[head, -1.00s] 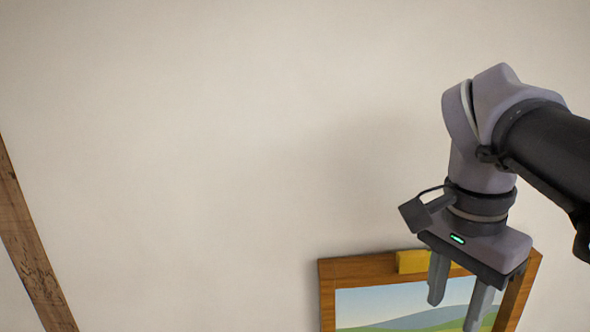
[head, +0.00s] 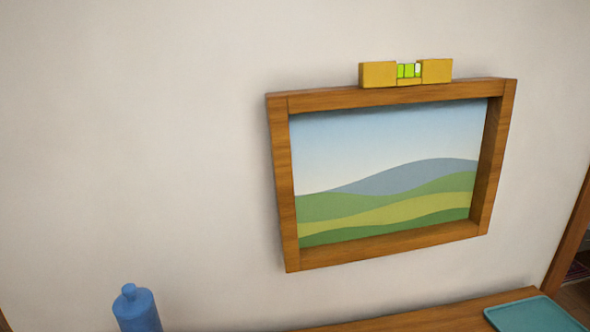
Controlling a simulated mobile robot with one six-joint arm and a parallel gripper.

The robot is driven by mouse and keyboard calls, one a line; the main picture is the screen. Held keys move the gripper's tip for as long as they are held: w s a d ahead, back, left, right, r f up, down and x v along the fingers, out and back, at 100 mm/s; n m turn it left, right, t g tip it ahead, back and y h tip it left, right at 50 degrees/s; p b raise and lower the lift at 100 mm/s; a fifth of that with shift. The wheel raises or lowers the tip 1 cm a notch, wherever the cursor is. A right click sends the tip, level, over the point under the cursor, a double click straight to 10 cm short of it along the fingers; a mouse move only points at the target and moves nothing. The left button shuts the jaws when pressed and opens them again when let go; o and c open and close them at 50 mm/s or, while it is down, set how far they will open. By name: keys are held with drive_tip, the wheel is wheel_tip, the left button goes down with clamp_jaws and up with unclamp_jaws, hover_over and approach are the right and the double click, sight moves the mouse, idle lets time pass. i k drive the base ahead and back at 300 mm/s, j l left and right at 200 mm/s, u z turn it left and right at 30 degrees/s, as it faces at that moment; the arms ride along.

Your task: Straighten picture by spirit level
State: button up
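The picture (head: 390,180) hangs on the wall in the head view, a landscape of hills in a wooden frame (head: 280,180). Its top edge runs higher at the right than at the left in this view; the camera's own angle makes the true tilt hard to tell. The yellow spirit level (head: 378,75) sits on the frame's top edge, right of the middle. Its green vial (head: 404,70) shows a pale bubble-like patch at the right end. My gripper is out of view.
A wooden surface (head: 440,316) lies below the picture, with a teal tray (head: 535,315) at its right. A blue bottle (head: 137,308) stands at the lower left. A wooden post or door frame (head: 570,235) stands at the right edge. The wall left of the picture is bare.

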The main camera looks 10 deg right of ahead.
sight(360, 175)
drive_tip(key=i+l, duration=0.1)
drive_tip(key=l, duration=0.5)
drive_tip(key=i+l, duration=0.1)
drive_tip(key=l, duration=0.45)
drive_tip(key=i+l, duration=0.1)
drive_tip(key=l, duration=0.5)
drive_tip(key=u, duration=0.05)
